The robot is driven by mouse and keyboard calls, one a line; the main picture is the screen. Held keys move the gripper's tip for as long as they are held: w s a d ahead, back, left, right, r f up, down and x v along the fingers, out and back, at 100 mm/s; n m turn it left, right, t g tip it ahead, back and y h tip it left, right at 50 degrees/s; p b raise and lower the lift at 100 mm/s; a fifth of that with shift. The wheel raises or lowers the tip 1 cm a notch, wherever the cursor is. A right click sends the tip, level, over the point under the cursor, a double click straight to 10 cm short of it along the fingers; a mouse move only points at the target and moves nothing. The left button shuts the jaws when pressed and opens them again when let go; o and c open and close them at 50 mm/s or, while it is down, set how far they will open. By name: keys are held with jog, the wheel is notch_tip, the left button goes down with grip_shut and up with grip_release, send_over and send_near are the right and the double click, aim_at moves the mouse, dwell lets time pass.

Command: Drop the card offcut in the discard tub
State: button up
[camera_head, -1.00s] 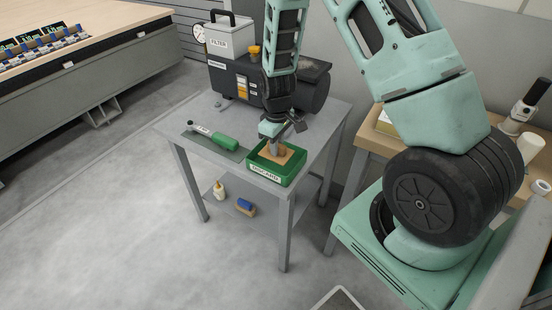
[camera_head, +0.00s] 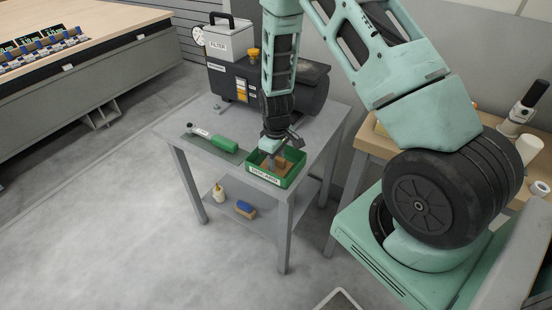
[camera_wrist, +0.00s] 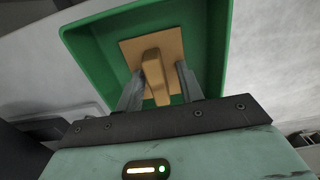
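The card offcut (camera_wrist: 128,50) is a flat tan piece with a raised block-like tab (camera_wrist: 153,68) on it. It lies inside the green discard tub (camera_wrist: 88,45), and it also shows between the tub's walls in the head view (camera_head: 283,166). The tub (camera_head: 291,182) stands at the near corner of the grey trolley, with a white label on its front. My gripper (camera_wrist: 160,70) points down into the tub. Its two fingers stand on either side of the tab, with a visible gap at least on the right side. The tub's near wall is partly hidden by my gripper in the wrist view.
A dark machine (camera_head: 300,88) and a filter box (camera_head: 229,42) stand behind. A bottle (camera_head: 218,194) and a blue-topped block (camera_head: 245,208) sit on the lower shelf. Floor at left is clear.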

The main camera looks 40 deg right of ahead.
notch_tip(320, 180, up, 12)
jog(key=s+a+r+n+y, duration=0.1)
jog(key=s+a+r, duration=0.25)
jog(key=a, duration=0.45)
jog(key=s+a+r+n, duration=0.1)
jog(key=s+a+r, duration=0.2)
jog(key=a+r, duration=0.35)
jog(key=s+a+r, duration=0.2)
jog(key=s+a, duration=0.3)
jog(key=s, duration=0.4)
jog(key=s+a+r+n, duration=0.1)
jog(key=s+a, duration=0.3)
jog(key=s, duration=0.4)
jog(key=shift+s+a+r+n, duration=0.3)
jog(key=shift+s+a+r, duration=0.1)
jog(key=shift+r, duration=0.25)
